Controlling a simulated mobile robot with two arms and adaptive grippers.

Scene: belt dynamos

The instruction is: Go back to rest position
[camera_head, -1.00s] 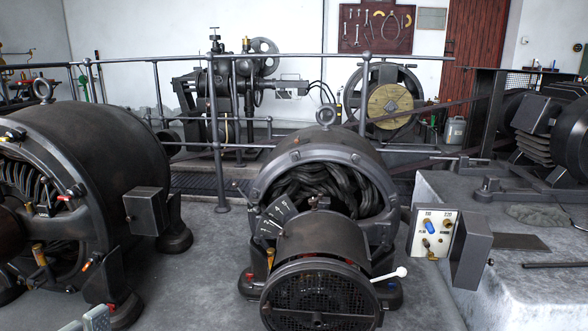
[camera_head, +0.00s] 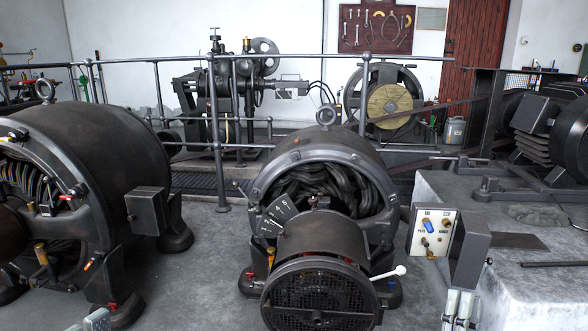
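My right gripper (camera_head: 458,310) shows at the bottom edge, right of centre, as pale grey finger pads close side by side. It is below the control box and in front of the stone plinth, with nothing visible in it. I cannot tell whether it is shut. A small grey part of my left gripper (camera_head: 96,320) shows at the bottom left edge, and the rest is out of frame. The middle dynamo (camera_head: 318,240) has a white-tipped lever (camera_head: 399,271) at its right. The control box (camera_head: 432,232) has a white face with a blue switch (camera_head: 430,227).
The left dynamo (camera_head: 100,150) fills the left side. The stone plinth (camera_head: 520,290) with machinery stands at the right. A metal railing (camera_head: 300,56) crosses behind the dynamos. Bare grey floor (camera_head: 190,290) lies between the two dynamos.

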